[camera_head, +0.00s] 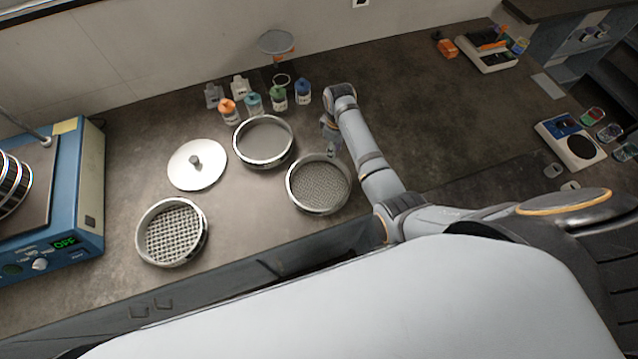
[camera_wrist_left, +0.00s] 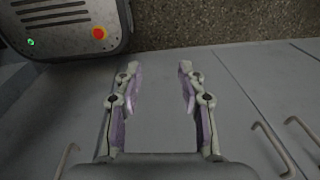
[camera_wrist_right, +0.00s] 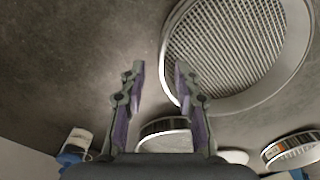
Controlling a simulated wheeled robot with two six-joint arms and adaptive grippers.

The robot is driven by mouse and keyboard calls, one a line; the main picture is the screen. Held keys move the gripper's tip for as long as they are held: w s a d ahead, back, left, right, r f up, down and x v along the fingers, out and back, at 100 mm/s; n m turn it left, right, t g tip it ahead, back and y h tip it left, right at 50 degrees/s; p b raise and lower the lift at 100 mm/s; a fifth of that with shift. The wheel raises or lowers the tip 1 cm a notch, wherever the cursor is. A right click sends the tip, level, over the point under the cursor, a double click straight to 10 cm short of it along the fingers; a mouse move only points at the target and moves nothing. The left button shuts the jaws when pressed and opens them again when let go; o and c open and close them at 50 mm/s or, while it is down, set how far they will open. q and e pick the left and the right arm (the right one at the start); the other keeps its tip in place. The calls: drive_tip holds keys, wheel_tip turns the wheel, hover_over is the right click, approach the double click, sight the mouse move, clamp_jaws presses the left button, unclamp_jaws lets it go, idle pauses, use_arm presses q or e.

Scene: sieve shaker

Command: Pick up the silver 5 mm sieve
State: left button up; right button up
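Three round silver sieve pieces stand on the bench in the head view: a coarse-mesh sieve (camera_head: 172,232) at front left, a finer-mesh sieve (camera_head: 318,184) at right, and a smooth-looking pan or very fine sieve (camera_head: 264,142) behind. I cannot read any size marking. My right gripper (camera_head: 332,150) is at the back edge of the finer-mesh sieve. In the right wrist view, the open right gripper (camera_wrist_right: 158,72) has a mesh sieve's rim (camera_wrist_right: 167,85) showing between its fingertips; contact is unclear. My left gripper (camera_wrist_left: 158,72) is open and empty, outside the head view.
A round lid with a knob (camera_head: 197,165) lies among the sieves. The blue shaker machine (camera_head: 75,190) stands at far left, its display showing OFF. Several small capped bottles (camera_head: 277,97) line the back. Cabinet fronts (camera_wrist_left: 240,110) lie below my left gripper.

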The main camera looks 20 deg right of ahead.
drive_tip(key=shift+a+f+p, duration=0.2)
drive_tip(key=shift+f+p, duration=0.25)
drive_tip(key=shift+f, duration=2.1)
clamp_jaws()
